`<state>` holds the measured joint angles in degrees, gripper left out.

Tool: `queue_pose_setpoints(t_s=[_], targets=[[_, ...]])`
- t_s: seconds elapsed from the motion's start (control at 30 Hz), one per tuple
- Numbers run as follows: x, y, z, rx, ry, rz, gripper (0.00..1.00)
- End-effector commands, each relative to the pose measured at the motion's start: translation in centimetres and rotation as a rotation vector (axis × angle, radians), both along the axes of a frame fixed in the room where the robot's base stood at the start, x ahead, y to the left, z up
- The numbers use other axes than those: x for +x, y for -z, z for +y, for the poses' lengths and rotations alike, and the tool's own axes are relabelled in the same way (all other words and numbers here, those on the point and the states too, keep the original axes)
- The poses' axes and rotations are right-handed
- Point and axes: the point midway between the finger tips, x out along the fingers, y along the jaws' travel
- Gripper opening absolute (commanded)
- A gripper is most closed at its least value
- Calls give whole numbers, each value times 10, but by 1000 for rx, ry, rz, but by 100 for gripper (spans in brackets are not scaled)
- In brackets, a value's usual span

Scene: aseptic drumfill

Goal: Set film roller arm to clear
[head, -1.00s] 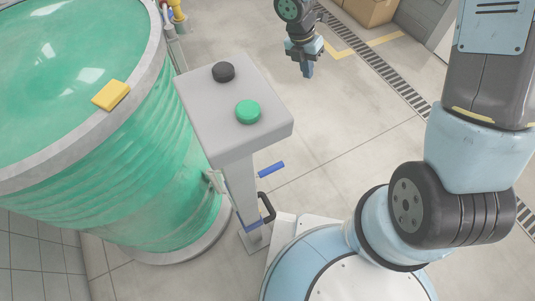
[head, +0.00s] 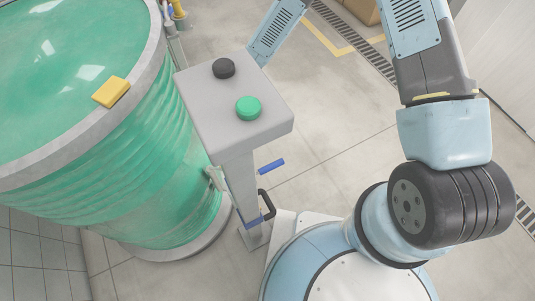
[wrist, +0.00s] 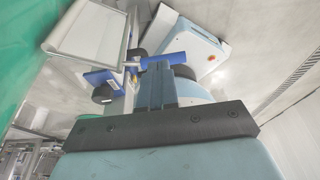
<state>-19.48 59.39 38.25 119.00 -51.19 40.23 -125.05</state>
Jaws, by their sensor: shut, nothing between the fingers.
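A short blue bar (head: 271,166) sticks out beside the pedestal post in the head view. A black bent handle with a blue piece (head: 266,205) is lower on that side. I cannot tell for sure which belongs to the film roller arm. In the wrist view, a blue bar (wrist: 164,60) lies just beyond my gripper (wrist: 178,72), close to its tips, and contact cannot be told. A black round end (wrist: 102,94) and a blue plate (wrist: 99,77) are to the left. My gripper is shut and empty; the head view does not show it.
A grey pedestal box (head: 230,130) with a black button (head: 223,68) and a green button (head: 248,107) stands at centre. A large green drum (head: 150,170) with a yellow block (head: 111,92) is left. Open floor (head: 340,125) lies right of the pedestal.

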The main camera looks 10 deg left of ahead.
Motion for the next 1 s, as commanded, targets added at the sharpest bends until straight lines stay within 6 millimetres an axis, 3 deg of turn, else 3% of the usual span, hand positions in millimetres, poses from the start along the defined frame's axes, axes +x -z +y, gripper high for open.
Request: queue_pose_setpoints(t_s=[0.37,0.9,1.0], targets=[[-2,10,-2,0,2,0,0],[-23,96,-20,-3,3,1,0],[-33,98,-29,-2,1,-2,0]])
